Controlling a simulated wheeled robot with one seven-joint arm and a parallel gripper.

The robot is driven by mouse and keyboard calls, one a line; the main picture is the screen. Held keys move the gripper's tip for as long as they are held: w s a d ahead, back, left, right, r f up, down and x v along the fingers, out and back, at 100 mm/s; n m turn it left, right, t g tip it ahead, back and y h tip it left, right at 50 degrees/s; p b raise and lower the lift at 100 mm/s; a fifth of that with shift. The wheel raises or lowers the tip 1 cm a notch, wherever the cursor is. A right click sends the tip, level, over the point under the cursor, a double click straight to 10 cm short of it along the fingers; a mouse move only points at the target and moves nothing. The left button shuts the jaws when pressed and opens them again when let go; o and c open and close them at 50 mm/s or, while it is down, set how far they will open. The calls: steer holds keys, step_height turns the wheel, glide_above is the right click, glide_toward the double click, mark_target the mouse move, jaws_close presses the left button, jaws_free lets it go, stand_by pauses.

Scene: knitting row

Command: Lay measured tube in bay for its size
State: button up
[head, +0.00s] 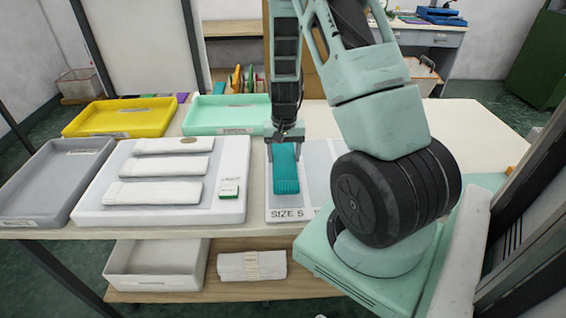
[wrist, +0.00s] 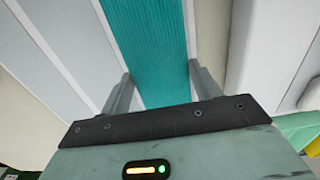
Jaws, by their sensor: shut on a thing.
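A teal ribbed knitted tube (head: 286,172) lies lengthwise over the left bay of a grey sorting board (head: 318,155), above the printed "SIZE S" label. My gripper (head: 287,140) points down at the tube's far end and is shut on it. In the wrist view, the tube (wrist: 150,50) runs between my two fingers (wrist: 158,95), one on each side. I cannot tell whether the tube fully rests on the board. My arm hides the board's right part and any labels there.
A white board (head: 95,210) with several white tubes and a small green-and-white item (head: 229,188) stands left. A grey tray (head: 30,190), a yellow tray (head: 100,120) and a mint tray (head: 215,125) lie around it. Bare table shows behind the sorting board.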

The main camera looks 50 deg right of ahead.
mark_target(284, 157)
steer(key=shift+f, duration=1.85)
steer(key=shift+f, duration=0.2)
steer(key=o, duration=0.9)
steer(key=shift+o, duration=0.2)
steer(key=shift+r, duration=0.15)
